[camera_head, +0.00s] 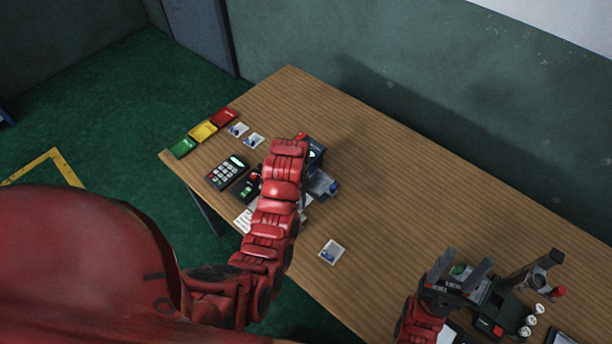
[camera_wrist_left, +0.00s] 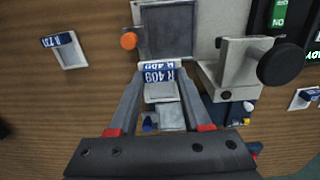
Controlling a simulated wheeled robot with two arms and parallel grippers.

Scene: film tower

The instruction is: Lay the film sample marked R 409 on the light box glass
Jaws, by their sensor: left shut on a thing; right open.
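The film sample marked R 409 (camera_wrist_left: 158,73) is between the fingertips of my left gripper (camera_wrist_left: 160,84) in the left wrist view. Its blue label shows, with a second similar label edge just behind it. The gripper is shut on the sample, in front of a grey panel (camera_wrist_left: 166,30). In the head view my own red arm hides most of this gripper and the sample. My right gripper (camera_head: 461,268) is open and empty at the lower right, over dark equipment (camera_head: 497,308). I cannot tell which surface is the light box glass.
A loose sample (camera_head: 332,252) lies on the wooden table (camera_head: 400,200), with two more (camera_head: 246,135) near the green, yellow and red trays (camera_head: 204,131). A keypad (camera_head: 227,172) and a dark device (camera_head: 314,152) flank my left arm. The table's middle is clear.

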